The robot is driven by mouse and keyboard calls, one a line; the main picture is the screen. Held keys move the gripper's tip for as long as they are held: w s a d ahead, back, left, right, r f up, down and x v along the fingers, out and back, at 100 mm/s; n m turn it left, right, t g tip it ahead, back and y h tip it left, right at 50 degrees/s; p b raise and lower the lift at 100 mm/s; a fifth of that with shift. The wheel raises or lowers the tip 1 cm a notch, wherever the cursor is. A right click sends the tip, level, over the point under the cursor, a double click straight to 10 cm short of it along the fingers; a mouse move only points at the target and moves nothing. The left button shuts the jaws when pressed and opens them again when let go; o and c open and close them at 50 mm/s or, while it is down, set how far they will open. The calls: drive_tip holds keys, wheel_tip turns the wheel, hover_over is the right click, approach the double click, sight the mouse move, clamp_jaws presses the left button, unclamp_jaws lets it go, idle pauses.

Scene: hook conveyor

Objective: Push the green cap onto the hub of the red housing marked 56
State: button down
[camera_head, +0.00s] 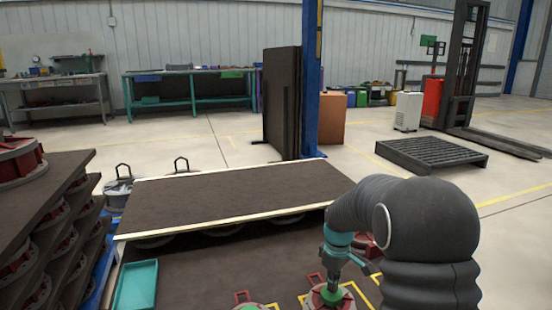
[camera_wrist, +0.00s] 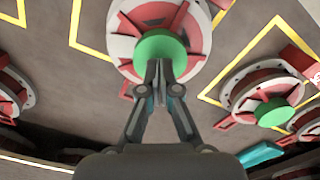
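A red-and-grey housing (camera_wrist: 128,48) lies under my gripper in the wrist view, with a green cap (camera_wrist: 150,48) at its hub. It also shows low in the head view, where the housing (camera_head: 317,303) and green cap (camera_head: 328,299) are partly cut off. My gripper (camera_wrist: 158,66) has its fingers together and its tips over the cap, apparently touching it; the fingers hide part of the cap. The gripper (camera_head: 333,287) points down in the head view. I cannot read a 56 on any housing. Whether the cap is fully seated cannot be told.
Another housing (camera_wrist: 240,88) with a green cap (camera_wrist: 275,113) lies at right in the wrist view. More housings stand at its edges. A teal tray (camera_head: 135,287) lies at left on the dark table. A raised dark board (camera_head: 220,195) is behind; racked housings (camera_head: 45,230) are at left.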

drive_tip(key=shift+f+b, duration=0.35)
drive_tip(key=shift+f, duration=0.25)
drive_tip(key=shift+r+p, duration=2.7)
drive_tip(key=shift+r, duration=0.9)
